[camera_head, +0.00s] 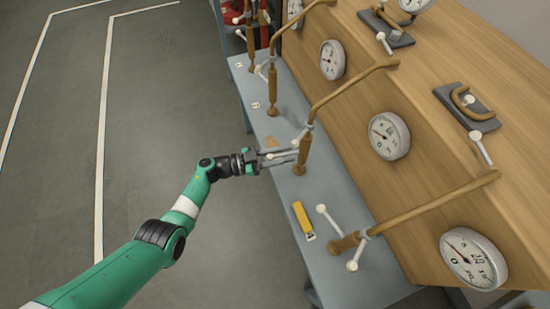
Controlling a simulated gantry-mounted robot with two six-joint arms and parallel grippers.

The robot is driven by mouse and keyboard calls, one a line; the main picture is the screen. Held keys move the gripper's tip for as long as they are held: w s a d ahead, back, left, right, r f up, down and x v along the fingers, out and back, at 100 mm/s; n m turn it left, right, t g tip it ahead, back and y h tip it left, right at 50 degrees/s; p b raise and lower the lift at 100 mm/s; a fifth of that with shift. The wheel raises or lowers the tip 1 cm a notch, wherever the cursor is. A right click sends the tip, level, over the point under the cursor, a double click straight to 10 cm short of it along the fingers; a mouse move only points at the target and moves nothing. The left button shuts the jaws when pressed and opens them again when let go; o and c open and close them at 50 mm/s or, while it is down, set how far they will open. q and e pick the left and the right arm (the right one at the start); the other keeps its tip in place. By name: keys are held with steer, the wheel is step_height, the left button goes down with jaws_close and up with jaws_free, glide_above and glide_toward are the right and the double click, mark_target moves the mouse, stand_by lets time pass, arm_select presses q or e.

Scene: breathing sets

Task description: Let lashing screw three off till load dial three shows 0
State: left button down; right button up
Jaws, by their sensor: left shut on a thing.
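A brown lashing screw (301,158) stands on the grey bench, third from the far end, so I take it as screw three. A long brown rod (350,87) runs from its top up to the wooden block. My left gripper (284,156) reaches in from the left and is shut on this screw's white-knobbed cross bar; the fingers partly hide the bar. The round white dial beside it, load dial three (389,136), faces me on the block's side. Its dark needle points toward the upper left; the exact reading is too small to tell. My right gripper is not in view.
A nearer screw (346,243) with white-knobbed bars and its dial (473,259) stand at the lower right. A yellow block (302,219) lies on the bench (345,284). Farther screws (272,88) stand beyond. The floor at left is clear.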

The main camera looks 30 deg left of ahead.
arm_select(q)
steer(key=shift+w+a+m+g+h+b, duration=0.25)
steer(key=shift+m+g+h+b, duration=0.35)
steer(key=shift+g+h+b, duration=0.25)
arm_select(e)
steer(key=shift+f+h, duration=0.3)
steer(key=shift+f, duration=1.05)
arm_select(q)
steer(key=c, duration=0.7)
jaws_free()
steer(key=shift+d, duration=0.1)
steer(key=shift+o, duration=0.2)
steer(key=p+v, duration=0.2)
steer(key=v, duration=0.9)
steer(key=shift+s+a+p, duration=0.2)
steer(key=shift+s+p, duration=0.05)
steer(key=shift+p, duration=0.1)
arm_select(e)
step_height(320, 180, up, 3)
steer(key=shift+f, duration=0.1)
